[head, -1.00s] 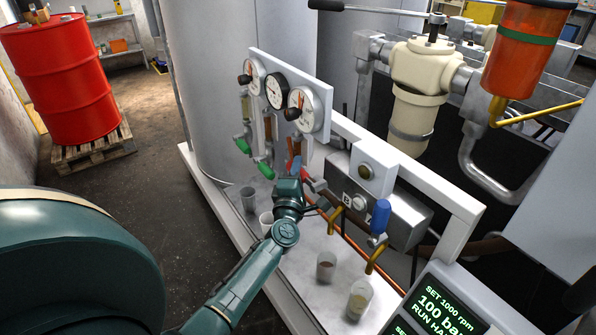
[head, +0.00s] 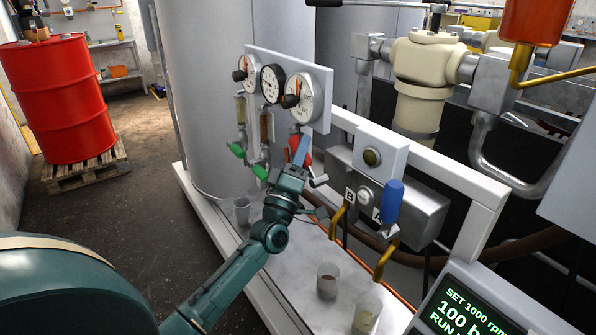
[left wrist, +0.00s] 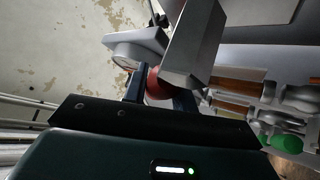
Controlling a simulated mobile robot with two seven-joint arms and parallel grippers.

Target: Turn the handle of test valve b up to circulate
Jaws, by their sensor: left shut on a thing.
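The red handle (head: 307,158) of test valve b stands beside the letter B plate (head: 349,194) and leans up and to the left from its metal stem. My left gripper (head: 299,153) is shut on this handle, and its fingers hide part of it. In the left wrist view the red handle (left wrist: 154,85) shows between my two fingers (left wrist: 157,92). The blue handle (head: 392,201) of the neighbouring valve, by the letter A, stands upright. A brass spout (head: 338,220) hangs below the B plate. My right gripper is not in view.
A gauge panel (head: 322,77) with green-handled valves (head: 238,150) stands just behind my gripper. Cups (head: 327,281) stand on the white tray below. A control screen (head: 468,306) is at lower right. A red drum (head: 62,100) stands on a pallet at far left.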

